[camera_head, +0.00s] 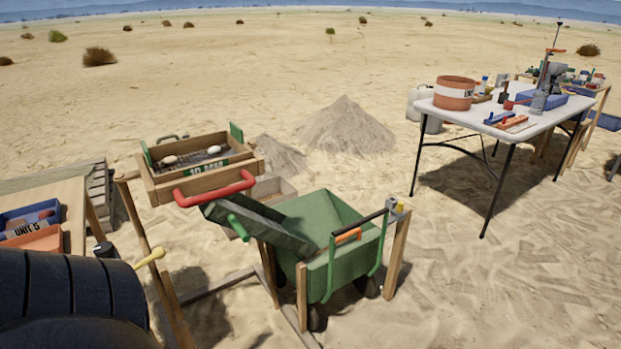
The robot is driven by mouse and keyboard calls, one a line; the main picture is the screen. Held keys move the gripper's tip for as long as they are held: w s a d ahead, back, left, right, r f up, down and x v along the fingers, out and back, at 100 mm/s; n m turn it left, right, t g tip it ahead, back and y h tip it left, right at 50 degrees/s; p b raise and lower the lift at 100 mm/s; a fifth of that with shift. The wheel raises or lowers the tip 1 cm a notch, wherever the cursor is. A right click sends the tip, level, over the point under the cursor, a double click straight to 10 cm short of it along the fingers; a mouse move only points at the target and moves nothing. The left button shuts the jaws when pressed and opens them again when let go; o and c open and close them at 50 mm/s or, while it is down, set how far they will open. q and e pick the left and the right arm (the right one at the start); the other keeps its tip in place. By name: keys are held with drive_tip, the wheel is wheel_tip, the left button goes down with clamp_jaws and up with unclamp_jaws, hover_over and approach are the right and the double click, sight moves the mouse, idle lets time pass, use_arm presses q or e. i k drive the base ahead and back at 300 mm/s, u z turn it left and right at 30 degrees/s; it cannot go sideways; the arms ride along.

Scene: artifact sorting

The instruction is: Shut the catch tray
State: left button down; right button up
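A wooden sieve box (158,193) marked "10 MM" stands on wooden legs left of centre. Two pale lumps lie on its mesh. A red bar handle (213,188) runs along its near side. Below the handle, a dark green sloping chute or tray (262,228) with a green handle (238,228) reaches right towards a green barrow (330,272). I cannot tell for certain which part is the catch tray, or how far open it is. Neither of my grippers is in view.
A white table (545,119) with an orange-brown bucket (455,95) and several tools stands at the right. A wooden table (62,190) with blue and orange bins is at the left. Sand heaps (345,128) lie behind the barrow. Open sand lies between barrow and white table.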

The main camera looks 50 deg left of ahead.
sight(246, 223)
drive_tip(key=u, duration=0.1)
drive_tip(key=i, duration=1.75)
drive_tip(key=u, duration=1.65)
drive_tip(key=i, duration=0.85)
drive_tip(key=u, duration=0.75)
